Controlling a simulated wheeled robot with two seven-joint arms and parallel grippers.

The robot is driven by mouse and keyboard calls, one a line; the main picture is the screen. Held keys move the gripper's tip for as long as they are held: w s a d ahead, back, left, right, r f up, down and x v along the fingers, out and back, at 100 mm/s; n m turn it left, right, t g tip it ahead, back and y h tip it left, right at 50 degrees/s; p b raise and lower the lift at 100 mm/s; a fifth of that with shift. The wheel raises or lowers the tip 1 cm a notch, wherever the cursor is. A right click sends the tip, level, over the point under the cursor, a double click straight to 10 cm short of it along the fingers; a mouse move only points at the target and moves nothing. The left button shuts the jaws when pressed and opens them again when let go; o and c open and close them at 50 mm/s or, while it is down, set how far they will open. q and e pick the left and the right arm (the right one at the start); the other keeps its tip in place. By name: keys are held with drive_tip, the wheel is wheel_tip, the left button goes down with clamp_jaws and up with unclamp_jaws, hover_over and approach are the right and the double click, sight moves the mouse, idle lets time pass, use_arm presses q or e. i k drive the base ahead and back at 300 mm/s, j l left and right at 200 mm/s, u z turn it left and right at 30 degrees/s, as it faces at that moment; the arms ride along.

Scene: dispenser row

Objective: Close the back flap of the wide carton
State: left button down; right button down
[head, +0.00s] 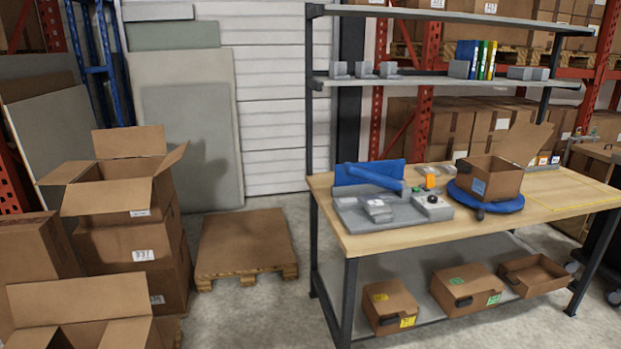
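An open brown carton (490,179) sits on a blue turntable (507,204) on the workbench. One flap (525,142) stands up and leans outward at its back right; I see no other raised flap on it. On the left, another open carton (118,197) tops a stack, with its flaps spread and its back flap (129,141) upright. A third open carton (80,305) at the bottom left is cut off by the frame; a broad flap stands up on it. I cannot tell for certain which is the wide carton. Neither of my grippers shows.
A grey fixture with a blue bar (375,176) stands left of the turntable on the workbench (350,243). Boxes (390,305) sit on its lower shelf. Shelves with binders (476,60) rise behind.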

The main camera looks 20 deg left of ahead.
sight(102, 298)
drive_tip(key=i+j+u, duration=0.4)
drive_tip(key=i, duration=0.15)
drive_tip(key=i+u, duration=0.4)
drive_tip(key=i, duration=0.15)
drive_tip(key=i+u, duration=0.4)
drive_tip(key=i, duration=0.2)
drive_tip(key=i+l+u, duration=0.3)
drive_tip(key=i+u, duration=0.15)
drive_tip(key=i+l+u, duration=0.3)
drive_tip(key=i, duration=0.35)
drive_tip(key=i+l+u, duration=0.35)
drive_tip(key=i, duration=0.25)
drive_tip(key=i+l+u, duration=0.3)
drive_tip(key=i, duration=0.25)
drive_tip(key=i+l, duration=0.05)
drive_tip(key=l, duration=0.05)
